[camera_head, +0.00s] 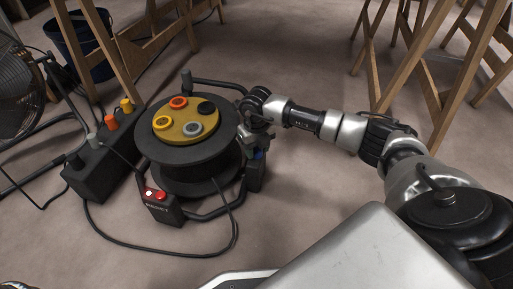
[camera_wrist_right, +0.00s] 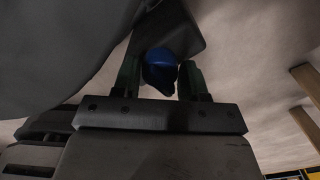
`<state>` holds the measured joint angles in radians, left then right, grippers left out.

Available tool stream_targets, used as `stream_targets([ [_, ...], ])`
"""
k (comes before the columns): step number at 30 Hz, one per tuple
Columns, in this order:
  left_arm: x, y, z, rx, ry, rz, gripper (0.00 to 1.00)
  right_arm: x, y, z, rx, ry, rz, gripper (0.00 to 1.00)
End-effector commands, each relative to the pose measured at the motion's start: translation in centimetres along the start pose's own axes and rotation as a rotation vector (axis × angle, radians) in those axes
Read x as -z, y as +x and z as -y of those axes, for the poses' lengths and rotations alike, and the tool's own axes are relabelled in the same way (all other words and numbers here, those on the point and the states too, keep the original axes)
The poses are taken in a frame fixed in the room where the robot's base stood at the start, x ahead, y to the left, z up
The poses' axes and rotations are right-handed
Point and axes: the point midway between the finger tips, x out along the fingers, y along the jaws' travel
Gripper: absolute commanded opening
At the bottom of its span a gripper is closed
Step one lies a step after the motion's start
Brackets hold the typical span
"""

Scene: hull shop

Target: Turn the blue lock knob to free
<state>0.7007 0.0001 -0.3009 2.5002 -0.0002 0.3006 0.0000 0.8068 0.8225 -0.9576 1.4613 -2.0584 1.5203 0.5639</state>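The blue lock knob (camera_head: 259,154) is on the right side of the black cable reel's stand, mostly hidden behind my right gripper (camera_head: 250,138) in the head view. In the right wrist view, the blue knob (camera_wrist_right: 160,62) lies between the two dark fingers of my right gripper (camera_wrist_right: 160,80). The black cable reel (camera_head: 178,165) has a yellow round face with several coloured sockets. My left gripper is not in view.
A black box with coloured plugs (camera_head: 98,165) stands left of the reel. A small control box with red buttons (camera_head: 160,205) is at its front. A cable loops over the floor. Wooden trestles (camera_head: 385,70), a fan (camera_head: 20,95) and a blue bucket (camera_head: 80,42) stand around.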

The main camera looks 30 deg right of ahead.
Motion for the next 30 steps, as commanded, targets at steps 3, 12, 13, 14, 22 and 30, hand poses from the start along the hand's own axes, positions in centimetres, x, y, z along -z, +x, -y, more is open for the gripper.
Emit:
stream_targets([
  [3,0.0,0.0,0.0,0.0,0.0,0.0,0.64,0.0,0.0,0.0,0.0,0.0,0.0,0.24],
  [12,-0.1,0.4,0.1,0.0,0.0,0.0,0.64,0.0,-0.1,0.0,0.0,-0.02,0.0,0.15],
  [13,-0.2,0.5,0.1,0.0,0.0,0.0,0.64,0.0,-0.2,0.0,0.0,-0.028,0.0,0.15],
  [14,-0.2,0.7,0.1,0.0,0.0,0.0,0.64,0.0,-0.2,0.0,0.0,-0.038,0.0,0.15],
  [22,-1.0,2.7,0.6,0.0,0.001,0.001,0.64,0.0,-0.5,0.0,0.001,-0.199,-0.001,0.15],
  [30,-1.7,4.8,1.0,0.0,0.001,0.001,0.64,0.0,-0.4,0.0,0.001,-0.431,-0.001,0.15],
])
